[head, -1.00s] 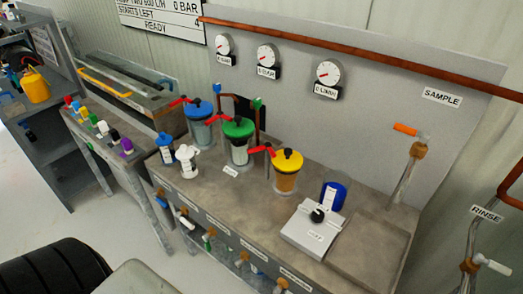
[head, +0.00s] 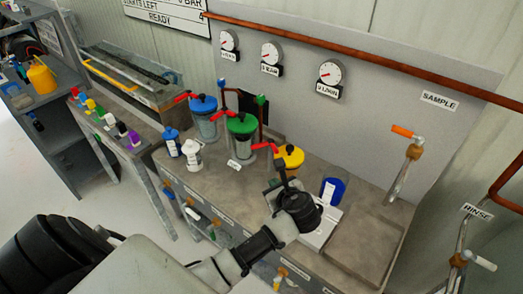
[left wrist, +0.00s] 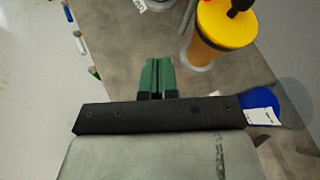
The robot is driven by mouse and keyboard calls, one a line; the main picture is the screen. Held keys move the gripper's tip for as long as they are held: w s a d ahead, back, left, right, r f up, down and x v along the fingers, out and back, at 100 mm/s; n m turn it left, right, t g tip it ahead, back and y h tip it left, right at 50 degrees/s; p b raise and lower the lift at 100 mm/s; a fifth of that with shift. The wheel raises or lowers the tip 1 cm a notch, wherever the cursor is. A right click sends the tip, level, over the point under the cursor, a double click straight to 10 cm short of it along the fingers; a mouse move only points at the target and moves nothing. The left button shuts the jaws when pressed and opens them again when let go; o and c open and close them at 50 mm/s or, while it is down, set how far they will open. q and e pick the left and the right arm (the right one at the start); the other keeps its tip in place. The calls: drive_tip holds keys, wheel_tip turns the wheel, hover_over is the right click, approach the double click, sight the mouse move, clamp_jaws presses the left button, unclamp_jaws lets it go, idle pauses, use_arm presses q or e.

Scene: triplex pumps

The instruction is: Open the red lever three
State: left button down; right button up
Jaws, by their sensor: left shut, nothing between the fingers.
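The third red lever (head: 262,147) sticks out left beside the yellow-lidded canister (head: 289,158). Two more red levers stand farther back, by the green-lidded canister (head: 240,125) and the blue-lidded canister (head: 204,104). My left gripper (head: 271,187) is over the bench just in front of the yellow-lidded canister, apart from the lever. In the left wrist view its green fingers (left wrist: 157,64) are shut and empty, with the yellow lid (left wrist: 227,22) to their upper right. I cannot make out the lever clearly there. My right gripper is not in view.
White (head: 191,153) and blue (head: 170,142) bottles stand at left. The right end of the bench (head: 366,232) is clear.

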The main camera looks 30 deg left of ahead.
use_arm(q)
drive_tip(key=w+a+m+y+p, duration=0.1)
drive_tip(key=w+a+m+p, duration=0.1)
drive_tip(key=w+a, duration=0.8)
drive_tip(key=shift+a+f+t, duration=0.35)
drive_tip(key=shift+a+t, duration=0.05)
drive_tip(key=shift+a, duration=0.25)
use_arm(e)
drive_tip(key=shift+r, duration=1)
use_arm(q)
drive_tip(key=shift+f, duration=0.1)
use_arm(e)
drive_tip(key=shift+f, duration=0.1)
